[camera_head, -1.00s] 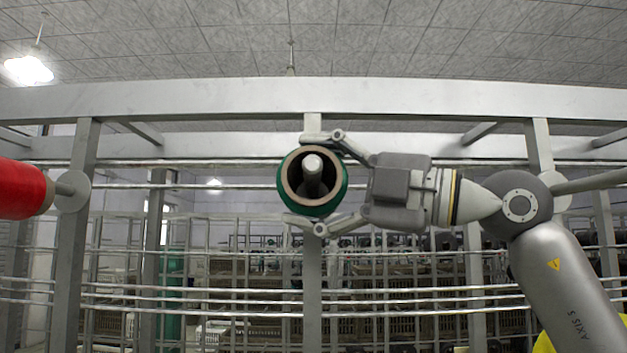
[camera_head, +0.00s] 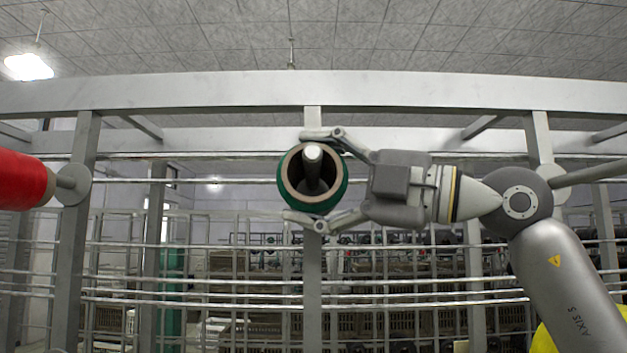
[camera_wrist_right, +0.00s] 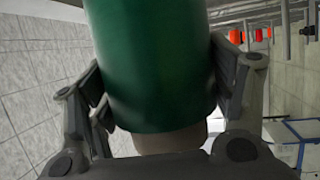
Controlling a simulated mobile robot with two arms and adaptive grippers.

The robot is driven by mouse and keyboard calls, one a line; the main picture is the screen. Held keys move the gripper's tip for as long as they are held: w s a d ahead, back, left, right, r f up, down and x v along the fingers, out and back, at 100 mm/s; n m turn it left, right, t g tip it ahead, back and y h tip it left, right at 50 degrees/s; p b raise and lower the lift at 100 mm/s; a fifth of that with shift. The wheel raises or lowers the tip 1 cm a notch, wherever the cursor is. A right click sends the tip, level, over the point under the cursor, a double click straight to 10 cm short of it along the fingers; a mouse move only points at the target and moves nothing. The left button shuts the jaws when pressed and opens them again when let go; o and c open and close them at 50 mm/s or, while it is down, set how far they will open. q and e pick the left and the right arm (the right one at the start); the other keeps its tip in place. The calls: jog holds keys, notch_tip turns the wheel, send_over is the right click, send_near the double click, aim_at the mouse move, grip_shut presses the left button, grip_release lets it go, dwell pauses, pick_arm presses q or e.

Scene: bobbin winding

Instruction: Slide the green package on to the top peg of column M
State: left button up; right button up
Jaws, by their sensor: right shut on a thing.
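The green package (camera_head: 339,188) is a hollow-cored bobbin, its open end facing me in the middle of the head view. My right gripper (camera_head: 317,180) comes from the right and is shut on it, one finger above and one below. In the right wrist view, the green package (camera_wrist_right: 155,60) fills the space between the fingers. A grey peg (camera_head: 313,154) shows within the bore, its tip close to the upper inner rim. How deep it reaches into the bore I cannot tell. The upright column (camera_head: 313,260) stands behind. My left gripper is not in view.
A red package (camera_head: 22,181) sits on a peg at the far left. Another peg (camera_head: 595,172) sticks out at the right, beside my right arm. A horizontal beam (camera_head: 200,95) spans the frame above the gripper. Rails cross below.

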jog(key=o, duration=1.2)
jog(key=shift+d, duration=0.15)
jog(key=v, duration=1.1)
jog(key=shift+s+d, duration=0.2)
jog(key=shift+d, duration=0.15)
jog(key=shift+f, duration=0.1)
